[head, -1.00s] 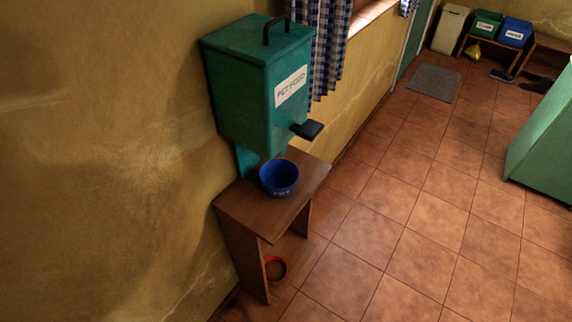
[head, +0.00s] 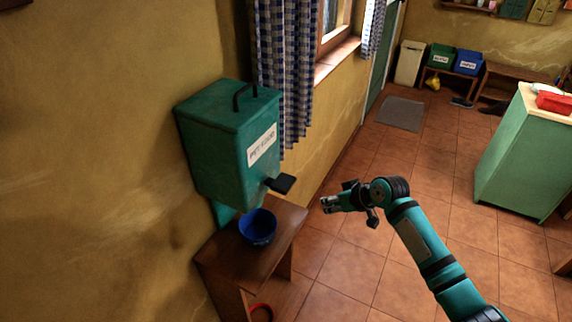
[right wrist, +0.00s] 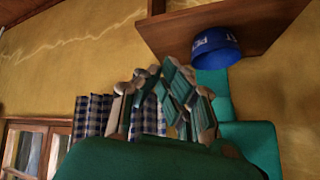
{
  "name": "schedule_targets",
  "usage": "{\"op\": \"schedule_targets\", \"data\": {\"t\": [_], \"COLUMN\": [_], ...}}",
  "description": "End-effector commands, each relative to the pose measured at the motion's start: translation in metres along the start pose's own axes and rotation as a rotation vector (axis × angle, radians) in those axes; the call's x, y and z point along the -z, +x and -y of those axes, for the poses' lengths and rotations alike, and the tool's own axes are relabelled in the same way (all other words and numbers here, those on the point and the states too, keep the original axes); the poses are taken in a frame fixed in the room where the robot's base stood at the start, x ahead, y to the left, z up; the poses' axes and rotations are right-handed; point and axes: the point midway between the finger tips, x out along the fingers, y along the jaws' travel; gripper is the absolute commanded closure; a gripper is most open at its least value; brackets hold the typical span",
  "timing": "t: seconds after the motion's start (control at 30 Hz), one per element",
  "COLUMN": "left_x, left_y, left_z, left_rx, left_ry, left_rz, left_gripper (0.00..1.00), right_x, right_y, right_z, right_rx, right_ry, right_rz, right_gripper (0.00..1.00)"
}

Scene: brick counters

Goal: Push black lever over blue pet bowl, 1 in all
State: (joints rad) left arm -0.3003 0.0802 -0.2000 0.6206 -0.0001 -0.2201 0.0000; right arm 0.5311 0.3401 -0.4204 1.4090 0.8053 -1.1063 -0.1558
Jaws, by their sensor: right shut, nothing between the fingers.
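The green pet food dispenser (head: 228,140) is on the left wall, and its black lever (head: 280,184) sticks out from its lower front. The blue pet bowl (head: 257,227) stands upright on the wooden bench, below the dispenser and the lever. My right gripper (head: 328,204) is shut and empty, to the right of the lever and apart from it. In the right wrist view, which is upside down, the shut fingers (right wrist: 172,80) are in the middle and the blue bowl (right wrist: 215,48) is at the top right. The lever cannot be made out there. My left gripper is out of view.
The wooden bench (head: 232,262) stands against the wall, with a red bowl (head: 261,312) low under it. A checked curtain (head: 285,80) hangs behind the dispenser. A green counter (head: 520,160) stands at the right. The tiled floor between is clear.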

Motion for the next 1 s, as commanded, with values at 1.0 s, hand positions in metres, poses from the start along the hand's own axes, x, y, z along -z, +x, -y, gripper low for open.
{"op": "schedule_targets", "data": {"t": [1.0], "left_x": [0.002], "left_y": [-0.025], "left_z": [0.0], "left_rx": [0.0], "left_ry": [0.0], "left_rz": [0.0], "left_gripper": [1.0], "right_x": [0.141], "right_y": [-0.186], "right_z": [0.134], "right_rx": [0.215], "right_ry": [-0.509], "right_rz": [-0.015], "right_gripper": [1.0]}}
